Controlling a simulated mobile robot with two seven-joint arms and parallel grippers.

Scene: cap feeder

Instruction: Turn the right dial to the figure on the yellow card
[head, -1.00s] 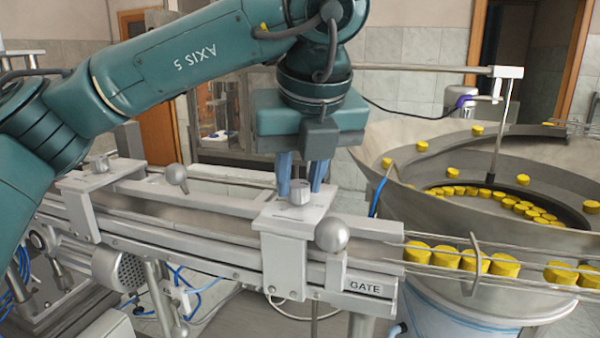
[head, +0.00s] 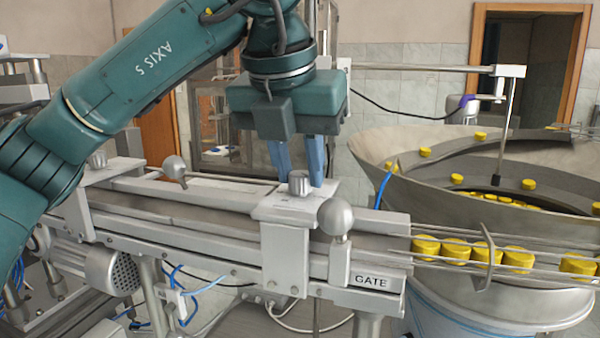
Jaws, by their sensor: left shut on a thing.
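The right dial (head: 299,184) is a small ribbed grey knob on a light metal bracket plate near the gate end of the conveyor. My left gripper (head: 301,178) points down over it, its two blue fingers on either side, shut on the dial. The marks on the plate around the dial are too small to read. The left dial (head: 97,159), a similar knob, stands on another bracket further left along the conveyor. No yellow card shows in view. My right gripper is not in view.
A grey ball-ended lever (head: 335,217) stands just right of the dial's bracket, above the GATE label (head: 371,282). Another ball knob (head: 175,168) is further left. Rails with yellow caps (head: 455,250) lead from the feeder bowl (head: 400,165) at the right.

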